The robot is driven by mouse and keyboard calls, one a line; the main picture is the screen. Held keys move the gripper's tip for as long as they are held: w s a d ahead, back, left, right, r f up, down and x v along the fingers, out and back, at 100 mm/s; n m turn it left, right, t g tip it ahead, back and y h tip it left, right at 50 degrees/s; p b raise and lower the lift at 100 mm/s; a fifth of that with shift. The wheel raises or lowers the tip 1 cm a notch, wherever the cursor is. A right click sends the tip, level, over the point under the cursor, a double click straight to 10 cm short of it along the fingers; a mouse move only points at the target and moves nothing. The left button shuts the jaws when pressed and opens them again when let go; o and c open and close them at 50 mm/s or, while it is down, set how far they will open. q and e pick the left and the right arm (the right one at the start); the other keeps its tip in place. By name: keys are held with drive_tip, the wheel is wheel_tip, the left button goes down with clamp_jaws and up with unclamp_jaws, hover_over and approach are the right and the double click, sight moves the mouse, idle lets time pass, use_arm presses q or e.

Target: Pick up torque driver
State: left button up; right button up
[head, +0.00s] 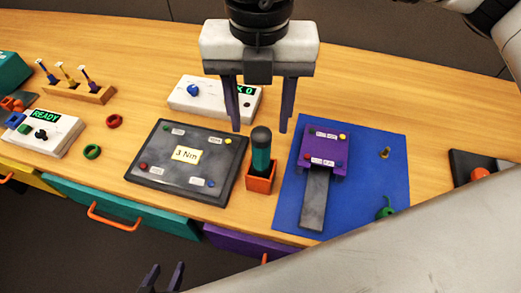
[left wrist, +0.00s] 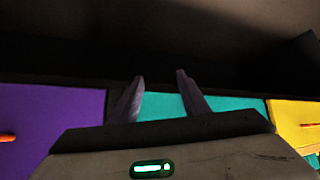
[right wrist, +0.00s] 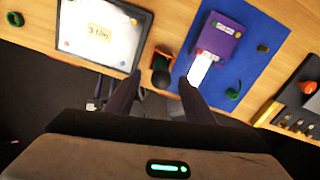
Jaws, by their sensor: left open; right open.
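The torque driver (head: 261,155), with a teal handle and black rounded top, stands upright in an orange square holder (head: 261,183) between the dark panel and the blue mat. In the right wrist view its dark top (right wrist: 161,76) shows between the fingertips. My right gripper (head: 260,130) is open and points down, one finger on each side of the driver's top in the head view. No contact is visible. My left gripper (head: 162,278) is open and empty, low in front of the drawers. Its fingers also show in the left wrist view (left wrist: 160,78). The driver's lower end is hidden in the holder.
The dark 3 Nm panel (head: 150,180) lies left of the holder. The purple fixture (head: 325,135) on the blue mat (head: 385,165) is to its right. A white display box (head: 190,100) stands behind. Drawers with orange handles (head: 110,217) line the front.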

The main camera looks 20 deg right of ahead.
sight(262, 132)
drive_tip(key=f, duration=0.3)
drive_tip(key=f+p, duration=0.1)
drive_tip(key=f, duration=0.1)
drive_tip(key=shift+s, duration=0.4)
drive_tip(key=shift+w+f, duration=0.1)
drive_tip(key=shift+f, duration=0.3)
drive_tip(key=shift+c, duration=0.3)
drive_tip(key=c, duration=1.1)
